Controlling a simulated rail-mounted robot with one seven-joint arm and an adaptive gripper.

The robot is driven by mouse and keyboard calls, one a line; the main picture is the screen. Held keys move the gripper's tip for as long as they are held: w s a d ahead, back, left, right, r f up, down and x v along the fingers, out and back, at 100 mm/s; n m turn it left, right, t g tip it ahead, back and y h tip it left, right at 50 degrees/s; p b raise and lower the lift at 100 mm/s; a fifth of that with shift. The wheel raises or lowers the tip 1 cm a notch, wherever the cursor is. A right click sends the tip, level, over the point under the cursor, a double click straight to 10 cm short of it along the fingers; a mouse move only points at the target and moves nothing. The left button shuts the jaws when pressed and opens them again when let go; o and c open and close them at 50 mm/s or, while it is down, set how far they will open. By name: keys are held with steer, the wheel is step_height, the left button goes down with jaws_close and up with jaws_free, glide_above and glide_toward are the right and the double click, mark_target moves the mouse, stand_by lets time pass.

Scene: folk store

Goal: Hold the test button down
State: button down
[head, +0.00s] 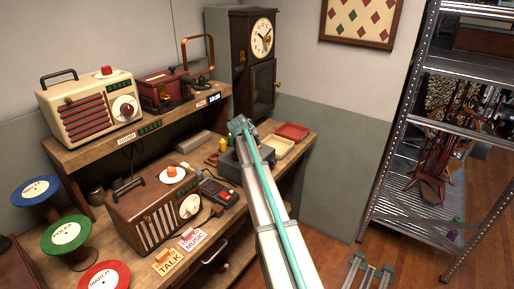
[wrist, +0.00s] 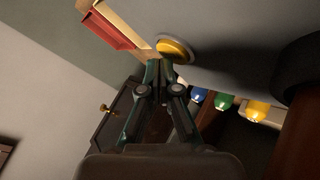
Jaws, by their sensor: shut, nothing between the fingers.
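A round yellow button (wrist: 173,50) with a pale rim sits on a grey surface in the wrist view; I take it as the test button, though no label shows. My gripper (wrist: 160,64) is shut and empty, its fingertips at the lower left edge of the button in the picture. I cannot tell whether they touch it or whether it is pressed. In the head view my gripper (head: 238,124) shows above the bench, in front of a dark grey box (head: 264,158). My arm hides part of that box, and the button cannot be made out there.
Blue (wrist: 198,95), green (wrist: 224,101) and yellow (wrist: 257,110) bulbs show beside the grey surface. Red (head: 292,131) and cream (head: 279,147) trays lie behind the box.

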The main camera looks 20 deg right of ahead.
steer(key=shift+f+b, duration=0.35)
steer(key=shift+f, duration=0.2)
stand_by(0.8)
steer(key=shift+r, duration=0.15)
stand_by(1.9)
steer(key=shift+r+p, duration=0.35)
steer(key=shift+r, duration=0.5)
steer(key=shift+r+p, duration=0.95)
steer(key=shift+r, duration=1.55)
